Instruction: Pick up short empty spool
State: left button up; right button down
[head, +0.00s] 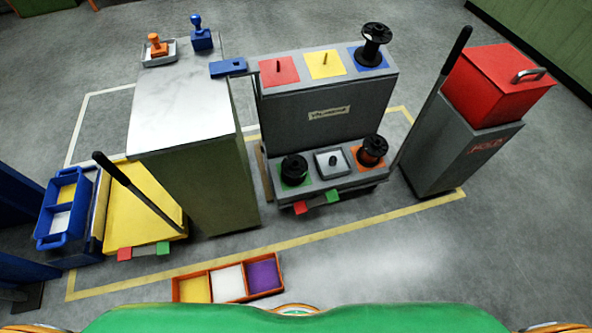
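A short black spool (293,169) stands upright on a green square at the left of the rack's lower shelf. No winding shows on it, though its core is mostly hidden from above. A taller black spool (375,42) with a bare narrow core stands on a blue square at the right of the top shelf. Neither of my grippers is in view.
The grey rack (325,110) has bare pegs on red and yellow squares. A grey cabinet (205,175) stands left, a red-lidded bin (460,150) right, both near dark poles. An orange three-part tray (228,282) lies on the floor before me. Floor front right is clear.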

aim_at(294, 168)
jog(key=i+l, duration=0.25)
jog(key=l, duration=0.15)
jog(key=i+l, duration=0.25)
jog(key=l, duration=0.2)
jog(key=i+l, duration=0.25)
jog(key=l, duration=0.15)
jog(key=i+l, duration=0.1)
jog(key=i, duration=0.3)
jog(key=u, duration=0.05)
